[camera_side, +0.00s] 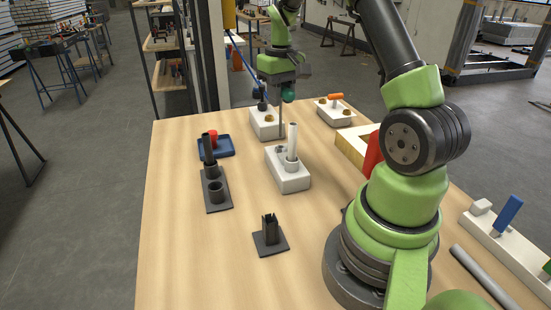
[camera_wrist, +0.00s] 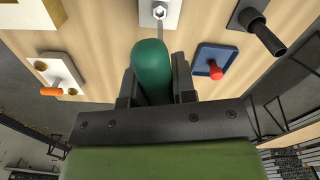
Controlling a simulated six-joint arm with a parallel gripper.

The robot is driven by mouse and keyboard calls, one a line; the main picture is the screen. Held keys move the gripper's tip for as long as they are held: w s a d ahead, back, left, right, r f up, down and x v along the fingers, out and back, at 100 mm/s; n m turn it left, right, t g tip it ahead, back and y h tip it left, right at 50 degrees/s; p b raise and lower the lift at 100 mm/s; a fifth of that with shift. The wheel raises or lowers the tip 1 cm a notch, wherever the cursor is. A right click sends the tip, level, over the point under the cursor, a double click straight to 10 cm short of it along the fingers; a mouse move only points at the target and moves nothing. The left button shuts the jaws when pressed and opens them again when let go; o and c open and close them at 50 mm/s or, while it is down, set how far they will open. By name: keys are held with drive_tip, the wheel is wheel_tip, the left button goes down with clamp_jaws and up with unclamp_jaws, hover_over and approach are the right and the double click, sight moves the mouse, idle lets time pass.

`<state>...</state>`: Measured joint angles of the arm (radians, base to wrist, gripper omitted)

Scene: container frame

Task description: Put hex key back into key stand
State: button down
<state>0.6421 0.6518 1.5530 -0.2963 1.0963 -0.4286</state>
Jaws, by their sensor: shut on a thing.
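My gripper (camera_side: 284,80) is shut on the green handle of the hex key (camera_wrist: 152,70). In the side view the handle (camera_side: 288,95) shows below the jaws, and a thin grey shaft points down from them. The tip is close to a grey hex socket (camera_side: 280,149) on a white block (camera_side: 292,183); the same socket shows in the wrist view (camera_wrist: 159,12). I cannot tell whether the tip is in the socket. A white upright tube stands on the same block. A dark square base with a short upright holder (camera_side: 270,235) stands nearer the front; I cannot tell which piece is the key stand.
A dark plate with tubes (camera_side: 216,190) and a blue tray with a red peg (camera_side: 215,146) lie to the left. White blocks stand behind (camera_side: 265,125) and at back right (camera_side: 335,113), the latter with an orange handle. The front left of the table is clear.

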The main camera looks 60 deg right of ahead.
drive_tip(key=s+a+r+n, duration=0.1)
drive_tip(key=a+r+n, duration=0.15)
drive_tip(key=a, duration=1.15)
drive_tip(key=s+a+f+n, duration=0.3)
drive_tip(key=s+a+f, duration=0.1)
drive_tip(key=s+a, duration=0.4)
drive_tip(key=shift+a, duration=0.6)
drive_tip(key=shift+s, duration=0.1)
drive_tip(key=shift+f, duration=1.95)
drive_tip(key=shift+f, duration=1.45)
drive_tip(key=c, duration=0.8)
unclamp_jaws()
drive_tip(key=shift+c, duration=0.2)
